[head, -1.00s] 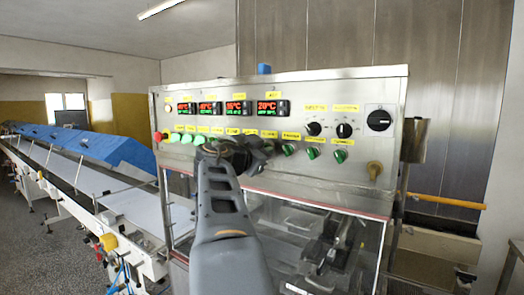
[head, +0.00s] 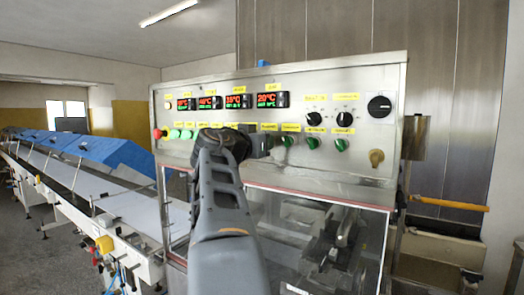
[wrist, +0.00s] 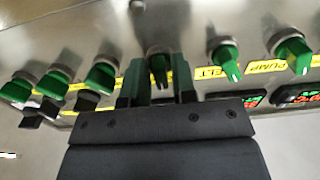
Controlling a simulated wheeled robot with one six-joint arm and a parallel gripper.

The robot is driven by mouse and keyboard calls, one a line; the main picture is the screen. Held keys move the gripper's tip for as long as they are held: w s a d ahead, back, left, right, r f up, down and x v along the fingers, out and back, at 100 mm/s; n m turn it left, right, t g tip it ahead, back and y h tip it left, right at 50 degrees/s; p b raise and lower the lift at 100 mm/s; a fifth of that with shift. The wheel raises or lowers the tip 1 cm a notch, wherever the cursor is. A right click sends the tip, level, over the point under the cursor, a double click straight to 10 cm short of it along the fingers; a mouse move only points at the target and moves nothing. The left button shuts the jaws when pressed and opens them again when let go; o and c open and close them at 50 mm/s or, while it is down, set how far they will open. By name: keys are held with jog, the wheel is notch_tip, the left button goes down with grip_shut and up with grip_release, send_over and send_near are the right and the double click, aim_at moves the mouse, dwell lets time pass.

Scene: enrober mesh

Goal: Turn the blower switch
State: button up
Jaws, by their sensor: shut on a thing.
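The steel control panel (head: 360,160) carries a row of green rotary switches, and several of them show in the wrist view. My gripper (wrist: 159,82) is shut on one green switch (wrist: 158,62), with a finger on each side of its dark-slotted knob. I cannot read that switch's label, so I cannot tell from it whether this is the blower switch. In the head view my gripper (head: 258,142) is against the panel, right of the lit green buttons, and my wrist hides the gripped switch.
Red and green temperature displays (head: 270,100) sit above the row. Black knobs (head: 343,119) are at the right. A conveyor (head: 130,205) runs left.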

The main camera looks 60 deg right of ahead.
jog(key=n+b, duration=0.1)
jog(key=n, duration=0.4)
jog(key=shift+s+n, duration=0.1)
jog(key=shift+n, duration=0.5)
jog(key=o, duration=0.7)
jog(key=a+b, duration=0.4)
jog(key=a, duration=0.9)
jog(key=shift+a, duration=0.4)
